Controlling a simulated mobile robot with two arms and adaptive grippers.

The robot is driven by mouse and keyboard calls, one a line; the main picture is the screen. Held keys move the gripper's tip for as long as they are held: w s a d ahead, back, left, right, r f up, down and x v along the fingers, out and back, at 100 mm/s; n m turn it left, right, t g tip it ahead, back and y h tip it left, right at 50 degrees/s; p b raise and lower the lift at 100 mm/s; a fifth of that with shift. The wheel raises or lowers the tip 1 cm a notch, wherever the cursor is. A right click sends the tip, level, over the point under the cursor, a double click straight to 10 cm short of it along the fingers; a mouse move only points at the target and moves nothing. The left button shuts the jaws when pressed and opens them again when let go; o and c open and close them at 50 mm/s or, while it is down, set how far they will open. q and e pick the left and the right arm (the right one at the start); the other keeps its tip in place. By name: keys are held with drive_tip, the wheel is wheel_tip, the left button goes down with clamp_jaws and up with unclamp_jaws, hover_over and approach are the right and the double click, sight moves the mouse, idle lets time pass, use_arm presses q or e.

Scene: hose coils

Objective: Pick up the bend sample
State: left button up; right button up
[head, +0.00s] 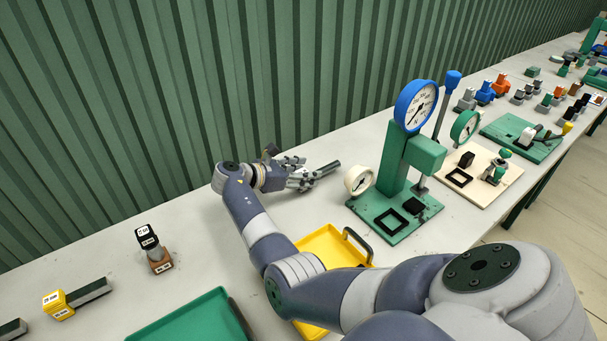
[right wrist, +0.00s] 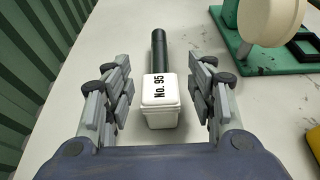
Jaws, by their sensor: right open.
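The piece that looks like the bend sample is a dark rod with a white block at its near end, marked "No. 95" (right wrist: 161,99) in the right wrist view. It lies on the table between the spread fingers of my right gripper (head: 306,173), with a gap on each side. The gripper is open and empty. My left gripper is not in view.
A green test stand with a blue-rimmed dial (head: 416,105) stands right of my right gripper. A yellow tray (head: 327,245) lies nearer, partly behind my arm. A green tray (head: 190,318) and labelled blocks (head: 58,304) are at lower left. A green corrugated wall runs behind.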

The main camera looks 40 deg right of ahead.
drive_tip(key=shift+a, duration=0.1)
drive_tip(key=c, duration=0.3)
drive_tip(key=shift+r, duration=0.1)
clamp_jaws()
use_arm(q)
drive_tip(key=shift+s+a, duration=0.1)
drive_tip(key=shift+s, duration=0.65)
